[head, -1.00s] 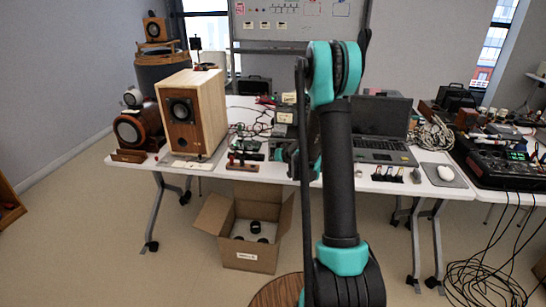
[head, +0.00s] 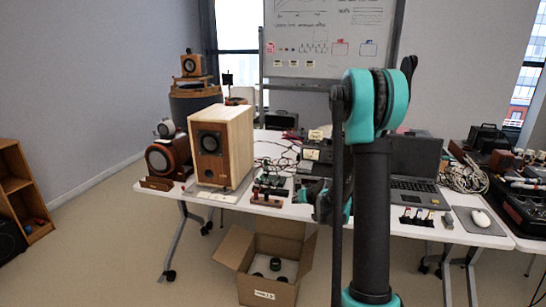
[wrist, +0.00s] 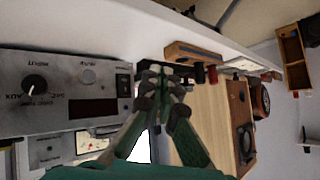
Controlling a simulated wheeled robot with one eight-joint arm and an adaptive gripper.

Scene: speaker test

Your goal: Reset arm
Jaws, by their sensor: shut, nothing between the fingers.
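My arm (head: 371,215), black with teal joints, stands upright in the right half of the head view. My gripper (wrist: 158,88) shows in the wrist view with its fingertips together and nothing held. In the head view its end (head: 322,205) is partly hidden behind my arm, in front of the table's front edge. The wrist picture is upside down, with a grey control box (wrist: 60,95) left of the fingers and the wooden speaker (wrist: 215,120) to their right.
The white table (head: 235,197) carries the wooden speaker (head: 235,130), a laptop (head: 415,160) and a mouse (head: 481,218). An open cardboard box (head: 262,291) sits on the floor before it. A wooden shelf (head: 35,195) stands far left. Floor between shelf and table is clear.

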